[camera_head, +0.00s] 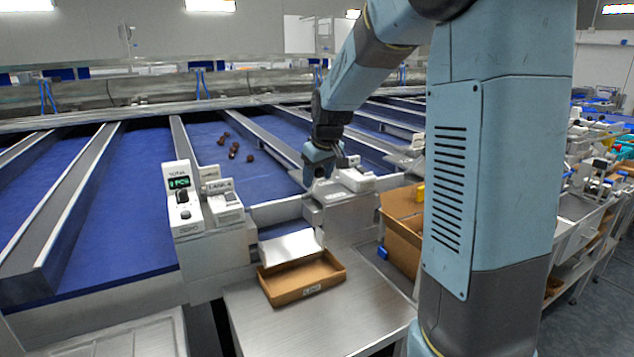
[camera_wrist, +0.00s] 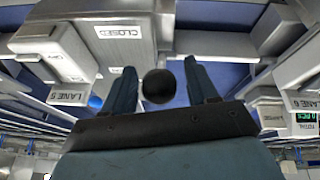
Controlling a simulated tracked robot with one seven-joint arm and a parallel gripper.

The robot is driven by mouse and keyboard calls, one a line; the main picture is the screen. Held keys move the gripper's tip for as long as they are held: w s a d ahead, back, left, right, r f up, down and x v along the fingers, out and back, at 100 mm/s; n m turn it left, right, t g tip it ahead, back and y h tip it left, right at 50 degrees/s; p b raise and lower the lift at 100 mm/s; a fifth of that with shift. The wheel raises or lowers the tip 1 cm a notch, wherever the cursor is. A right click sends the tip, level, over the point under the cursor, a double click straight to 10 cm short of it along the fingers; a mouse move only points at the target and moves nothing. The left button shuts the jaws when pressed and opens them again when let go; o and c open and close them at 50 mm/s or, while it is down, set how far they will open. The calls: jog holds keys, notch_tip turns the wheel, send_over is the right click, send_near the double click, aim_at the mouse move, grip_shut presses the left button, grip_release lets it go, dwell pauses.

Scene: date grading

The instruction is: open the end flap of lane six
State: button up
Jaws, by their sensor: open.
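My gripper (camera_head: 316,178) points down over the grey housing (camera_head: 342,208) at the right of lane six's end. In the wrist view my gripper (camera_wrist: 160,68) is open, with a round black knob (camera_wrist: 158,87) in the gap between its fingers; contact cannot be told. The housing beside it bears a "CLOSED" label (camera_wrist: 118,32). The lane six sign (camera_wrist: 302,103) is at the right of the wrist view. A low grey barrier (camera_head: 277,211) crosses the end of the blue lane, above a pale sloping chute (camera_head: 290,247). The knob is hidden in the head view.
An open cardboard tray (camera_head: 318,292) stands under the chute on a metal table (camera_head: 370,312). Several dark dates (camera_head: 234,151) lie up the lane. A counter unit (camera_head: 181,198) stands left of the lane end. A larger carton (camera_head: 403,245) stands right.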

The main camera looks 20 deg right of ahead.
jog(key=shift+x, duration=1.4)
grip_shut()
jog(key=shift+d, duration=0.2)
jog(key=shift+a+r, duration=0.1)
jog(key=shift+a, duration=0.05)
